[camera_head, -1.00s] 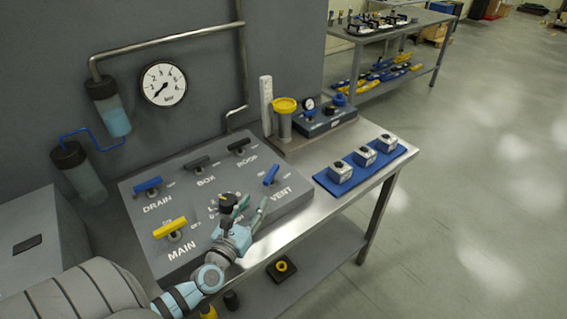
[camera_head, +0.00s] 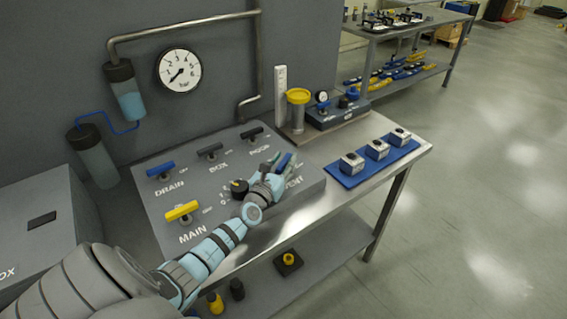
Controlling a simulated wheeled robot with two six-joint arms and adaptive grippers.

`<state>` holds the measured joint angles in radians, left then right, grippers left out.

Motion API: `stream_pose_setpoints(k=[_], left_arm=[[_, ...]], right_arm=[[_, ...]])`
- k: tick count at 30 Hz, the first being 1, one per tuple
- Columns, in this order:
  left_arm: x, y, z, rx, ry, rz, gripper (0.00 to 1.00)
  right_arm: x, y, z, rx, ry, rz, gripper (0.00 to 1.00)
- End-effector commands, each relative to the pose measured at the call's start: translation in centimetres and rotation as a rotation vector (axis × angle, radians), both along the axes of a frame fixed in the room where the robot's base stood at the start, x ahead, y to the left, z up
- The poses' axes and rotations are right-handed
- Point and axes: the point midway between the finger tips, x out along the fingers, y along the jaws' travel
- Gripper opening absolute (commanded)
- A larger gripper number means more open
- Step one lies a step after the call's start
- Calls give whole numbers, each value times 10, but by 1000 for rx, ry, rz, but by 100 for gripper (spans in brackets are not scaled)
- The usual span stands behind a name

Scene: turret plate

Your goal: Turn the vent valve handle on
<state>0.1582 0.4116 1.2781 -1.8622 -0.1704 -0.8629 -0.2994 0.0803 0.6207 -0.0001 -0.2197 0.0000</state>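The vent valve handle (camera_head: 284,161) is a blue bar at the right of the grey sloped panel (camera_head: 213,185), partly hidden by my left gripper (camera_head: 279,164). The gripper's fingers reach around the handle, one on each side. Whether they press on it cannot be made out. The VENT label shows just right of the gripper, partly covered. My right gripper is not in view.
The panel also has a blue DRAIN handle (camera_head: 160,170), a yellow MAIN handle (camera_head: 182,211), dark BOX (camera_head: 210,150) and ROOF (camera_head: 252,133) handles and a black knob (camera_head: 239,187). A gauge (camera_head: 180,70) hangs behind. A blue mat (camera_head: 345,180) holds metal blocks.

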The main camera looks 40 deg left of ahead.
Motion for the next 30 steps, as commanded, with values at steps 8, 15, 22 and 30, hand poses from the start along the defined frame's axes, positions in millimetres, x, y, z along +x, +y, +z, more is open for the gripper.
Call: stream_pose_setpoints(k=[8,15,22,30], left_arm=[[0,0,1,0,0,0,17],[0,0,1,0,0,0,0],[0,-1,1,-1,0,24,0],[0,-1,3,-4,2,148,0]], right_arm=[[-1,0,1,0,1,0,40],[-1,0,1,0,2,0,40],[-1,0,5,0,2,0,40],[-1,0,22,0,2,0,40]])
